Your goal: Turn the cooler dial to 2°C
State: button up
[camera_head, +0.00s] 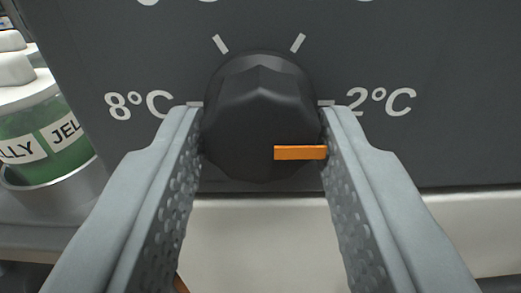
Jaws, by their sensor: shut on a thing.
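The cooler dial (258,105) is a round black knob on a dark grey panel (440,40). It has an orange pointer (300,153) that points right, toward the "2°C" label (381,101), and shows slightly lower than that label's tick in this view. The "8°C" label (138,104) is on the left side, and two more ticks show above the knob. My gripper (264,125) is shut on the dial, with one finger on its left side and one on its right, by the pointer's tip.
A jar (50,135) with green contents and a "JELLY" label stands in a metal holder (60,190) to the left of the panel. More white lids show behind it. A plain cream surface (260,245) lies below the panel.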

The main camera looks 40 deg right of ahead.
jog(key=o, duration=1)
jog(key=shift+f, duration=0.1)
jog(key=shift+c, duration=0.2)
jog(key=shift+s+a, duration=0.1)
jog(key=v, duration=1.7)
jog(key=shift+a, duration=0.1)
